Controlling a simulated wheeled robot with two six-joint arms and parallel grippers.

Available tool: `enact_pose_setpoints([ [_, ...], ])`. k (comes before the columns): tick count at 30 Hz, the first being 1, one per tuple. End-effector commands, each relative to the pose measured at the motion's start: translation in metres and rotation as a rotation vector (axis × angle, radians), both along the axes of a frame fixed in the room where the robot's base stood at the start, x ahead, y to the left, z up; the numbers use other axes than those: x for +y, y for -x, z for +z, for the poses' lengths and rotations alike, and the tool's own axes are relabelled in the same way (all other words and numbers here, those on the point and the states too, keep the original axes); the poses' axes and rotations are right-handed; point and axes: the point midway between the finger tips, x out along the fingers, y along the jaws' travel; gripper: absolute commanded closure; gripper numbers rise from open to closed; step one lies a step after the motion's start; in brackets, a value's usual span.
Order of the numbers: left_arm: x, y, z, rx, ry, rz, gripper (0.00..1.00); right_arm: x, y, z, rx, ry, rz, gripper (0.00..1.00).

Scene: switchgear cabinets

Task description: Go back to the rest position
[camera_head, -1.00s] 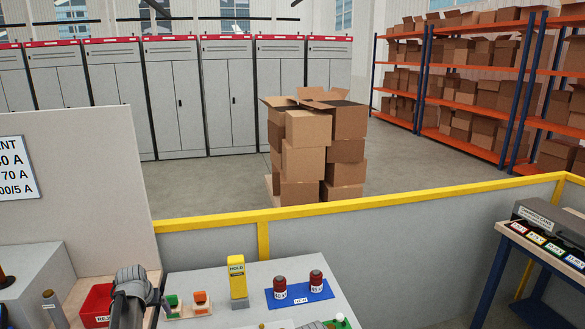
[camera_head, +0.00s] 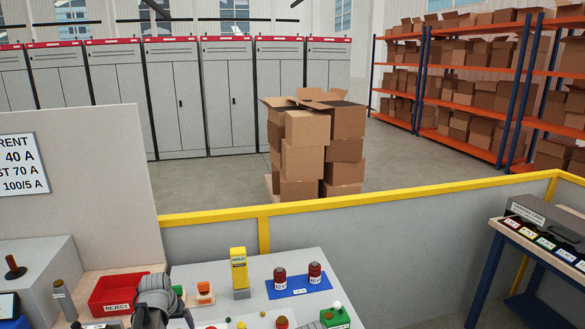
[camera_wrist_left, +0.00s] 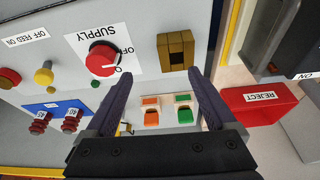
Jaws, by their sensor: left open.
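My left gripper (camera_wrist_left: 160,78) is open in the left wrist view, with its two dark fingers apart and nothing between them. Beyond the fingers are an orange block and a green block (camera_wrist_left: 184,112), apart from the gripper. In the head view my left arm (camera_head: 156,293) shows at the bottom, beside the red REJECT bin (camera_head: 108,292); its fingertips cannot be made out there. My right gripper is not in view.
The wrist view shows a panel with a red SUPPLY knob (camera_wrist_left: 103,59). On the bench stand a yellow HOLD block (camera_head: 238,268) and a blue mat (camera_head: 300,289) with two dark red parts. A yellow-topped barrier (camera_head: 380,199) runs behind; stacked boxes (camera_head: 303,160) stand beyond.

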Motion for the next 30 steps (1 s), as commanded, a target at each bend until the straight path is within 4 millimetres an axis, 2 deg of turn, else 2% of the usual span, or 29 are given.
enact_pose_setpoints([
  [1,-0.017,0.011,-0.001,0.014,0.003,-0.015,0.11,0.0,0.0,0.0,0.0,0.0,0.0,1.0],
  [5,-0.056,0.038,-0.004,0.059,0.011,-0.05,0.11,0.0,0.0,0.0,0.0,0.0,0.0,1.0],
  [8,-0.092,0.067,-0.006,0.104,0.015,-0.085,0.11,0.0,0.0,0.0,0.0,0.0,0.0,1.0],
  [12,-0.147,0.125,-0.009,0.188,0.014,-0.147,0.11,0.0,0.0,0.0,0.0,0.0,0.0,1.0],
  [14,-0.169,0.154,-0.01,0.228,0.008,-0.174,0.11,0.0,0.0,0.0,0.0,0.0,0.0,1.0],
  [15,-0.182,0.163,-0.015,0.248,0.0,-0.197,0.11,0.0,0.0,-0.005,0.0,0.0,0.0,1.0],
  [17,-0.201,0.162,-0.025,0.267,-0.022,-0.251,0.11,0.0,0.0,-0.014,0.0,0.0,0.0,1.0],
  [21,-0.239,0.181,-0.036,0.31,-0.07,-0.356,0.11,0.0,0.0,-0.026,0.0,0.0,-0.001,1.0],
  [24,-0.259,0.193,-0.042,0.333,-0.101,-0.416,0.11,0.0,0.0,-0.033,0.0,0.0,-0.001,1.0],
  [30,-0.278,0.207,-0.046,0.356,-0.135,-0.478,0.11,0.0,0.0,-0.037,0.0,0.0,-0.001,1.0],
])
